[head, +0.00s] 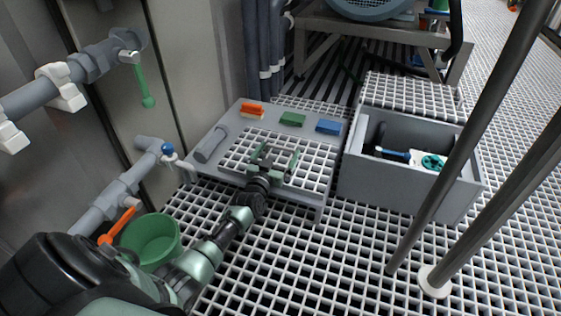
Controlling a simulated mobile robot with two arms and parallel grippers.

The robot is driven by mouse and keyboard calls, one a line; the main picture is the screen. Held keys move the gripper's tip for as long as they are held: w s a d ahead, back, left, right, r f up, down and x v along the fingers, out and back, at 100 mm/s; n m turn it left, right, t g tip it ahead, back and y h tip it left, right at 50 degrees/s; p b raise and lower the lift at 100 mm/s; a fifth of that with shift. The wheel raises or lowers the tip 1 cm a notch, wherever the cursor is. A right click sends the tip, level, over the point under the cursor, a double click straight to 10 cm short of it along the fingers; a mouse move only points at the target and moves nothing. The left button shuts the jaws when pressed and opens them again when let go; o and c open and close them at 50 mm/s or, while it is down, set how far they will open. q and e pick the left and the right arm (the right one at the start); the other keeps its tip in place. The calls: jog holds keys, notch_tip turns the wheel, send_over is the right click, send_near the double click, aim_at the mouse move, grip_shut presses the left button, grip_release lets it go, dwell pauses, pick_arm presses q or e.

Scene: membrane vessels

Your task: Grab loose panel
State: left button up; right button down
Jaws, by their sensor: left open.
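A white grid panel (316,160) lies on a low grey platform (228,121) in the middle of the head view. A second white grid piece (412,92) shows behind the grey box; I cannot tell which of the two is the loose panel. My left gripper (277,156) is over the front part of the panel on the platform, with its fingers apart and nothing between them. I cannot tell whether the fingertips touch the panel. My gripper and wrist hide part of its front edge. My right gripper is not in view.
An orange block (252,108), a green block (292,119), a blue block (328,127) and a grey cylinder (211,143) sit on the platform. A grey box (400,187) holding tools stands right. Dark poles (480,130) cross the right side. A green bucket (152,238) stands left.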

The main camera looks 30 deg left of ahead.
pick_arm(q)
jog(key=c, duration=1.7)
jog(key=shift+r, duration=0.2)
jog(key=shift+c, duration=0.7)
